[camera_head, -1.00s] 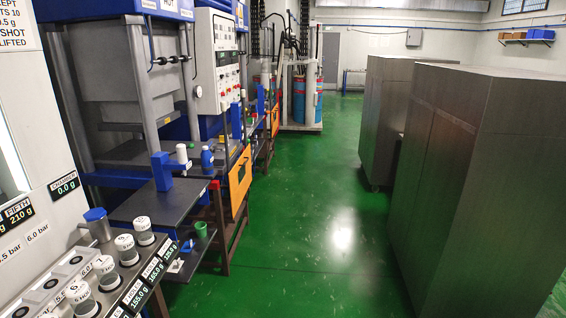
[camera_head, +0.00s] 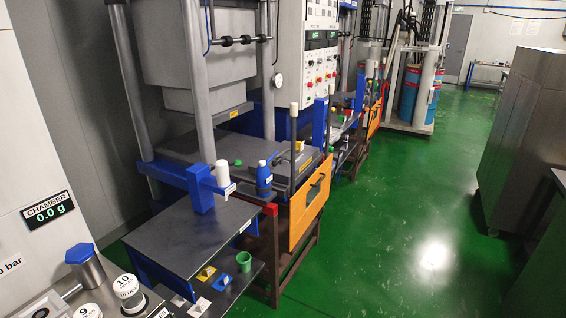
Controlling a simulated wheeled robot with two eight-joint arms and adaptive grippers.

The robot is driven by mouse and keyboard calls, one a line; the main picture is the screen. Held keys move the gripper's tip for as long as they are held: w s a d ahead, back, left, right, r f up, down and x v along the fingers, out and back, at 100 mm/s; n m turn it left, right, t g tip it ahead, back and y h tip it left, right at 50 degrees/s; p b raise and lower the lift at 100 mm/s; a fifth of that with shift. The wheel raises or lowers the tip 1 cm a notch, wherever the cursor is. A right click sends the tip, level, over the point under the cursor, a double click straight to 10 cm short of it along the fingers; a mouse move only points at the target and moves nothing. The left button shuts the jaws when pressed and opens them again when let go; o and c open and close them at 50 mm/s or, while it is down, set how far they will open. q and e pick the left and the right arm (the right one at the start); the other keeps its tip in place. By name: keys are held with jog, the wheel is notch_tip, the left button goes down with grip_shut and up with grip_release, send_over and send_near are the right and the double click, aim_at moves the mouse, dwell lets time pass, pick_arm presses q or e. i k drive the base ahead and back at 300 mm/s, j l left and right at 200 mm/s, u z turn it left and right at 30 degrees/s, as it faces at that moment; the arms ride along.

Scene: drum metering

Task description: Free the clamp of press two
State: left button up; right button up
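A large press (camera_head: 205,75) with grey columns and a blue frame fills the left and middle. Its control panel (camera_head: 318,48) has red buttons and displays. On its bed sits a dark flat tool (camera_head: 290,165) with a small green knob (camera_head: 238,162) beside it. A lever with a pale knob (camera_head: 294,108) stands upright at the bed. A second press bed (camera_head: 345,118) shows further back, partly hidden. I cannot read which one is press two, nor make out a clamp for certain. Neither of my grippers is in view.
A dark shelf (camera_head: 190,238) juts out in front, with a blue block, a white cylinder (camera_head: 222,172) and a blue bottle (camera_head: 263,176) near its back. Grey cabinets (camera_head: 520,140) stand right. The green floor (camera_head: 400,220) between is clear.

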aim_at(274, 163)
jog(key=i+z, duration=0.15)
jog(key=i, duration=0.75)
jog(key=i+z, duration=0.15)
jog(key=i, duration=0.7)
